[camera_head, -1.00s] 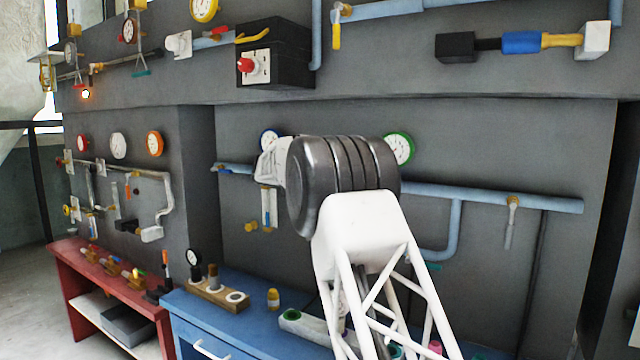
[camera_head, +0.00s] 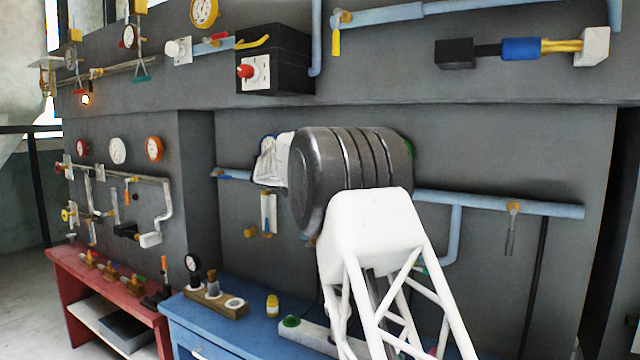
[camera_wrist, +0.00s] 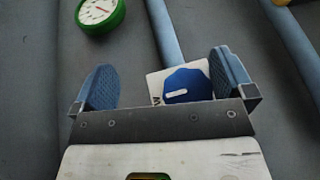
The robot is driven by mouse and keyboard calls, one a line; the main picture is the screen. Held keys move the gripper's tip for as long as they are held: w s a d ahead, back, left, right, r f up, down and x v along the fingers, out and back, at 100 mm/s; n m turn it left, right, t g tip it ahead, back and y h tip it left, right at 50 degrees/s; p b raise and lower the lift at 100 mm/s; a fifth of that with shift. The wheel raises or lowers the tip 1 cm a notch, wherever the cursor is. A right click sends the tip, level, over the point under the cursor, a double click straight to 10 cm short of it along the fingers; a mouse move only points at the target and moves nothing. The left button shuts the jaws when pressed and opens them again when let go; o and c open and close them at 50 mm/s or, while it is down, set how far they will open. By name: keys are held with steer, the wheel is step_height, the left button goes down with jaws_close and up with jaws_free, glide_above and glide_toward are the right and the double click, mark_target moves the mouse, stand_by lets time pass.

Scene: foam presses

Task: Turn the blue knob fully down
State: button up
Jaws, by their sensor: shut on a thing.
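The blue knob (camera_wrist: 186,86) shows in the wrist view, with a white mark on its face lying nearly level in the picture. It sits on a white plate (camera_wrist: 155,82) with a dark letter at its left side. My gripper (camera_wrist: 163,60) has its two blue ridged fingers on either side of the knob and is shut on it. The knob lies close to the right finger; its lower part is hidden behind the gripper's dark bar. In the head view my arm hides the knob, and I cannot make out the fingertips.
A green-rimmed gauge (camera_wrist: 98,14) and a blue pipe (camera_wrist: 164,34) are close by in the wrist view. In the head view, a blue bench (camera_head: 232,324) stands below, with a red bench (camera_head: 62,272) at left. A black box with a red knob (camera_head: 245,71) is above.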

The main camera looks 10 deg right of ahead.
steer(key=s+r, duration=0.1)
steer(key=s, duration=0.1)
steer(key=s+r, duration=0.1)
steer(key=r, duration=0.1)
steer(key=shift+s+a+r, duration=0.1)
steer(key=shift+s, duration=0.3)
steer(key=shift+c, duration=0.5)
steer(key=s, duration=0.9)
steer(key=shift+s+a+f, duration=0.15)
steer(key=shift+a+f, duration=0.05)
steer(key=shift+a, duration=0.25)
steer(key=shift+s, duration=0.1)
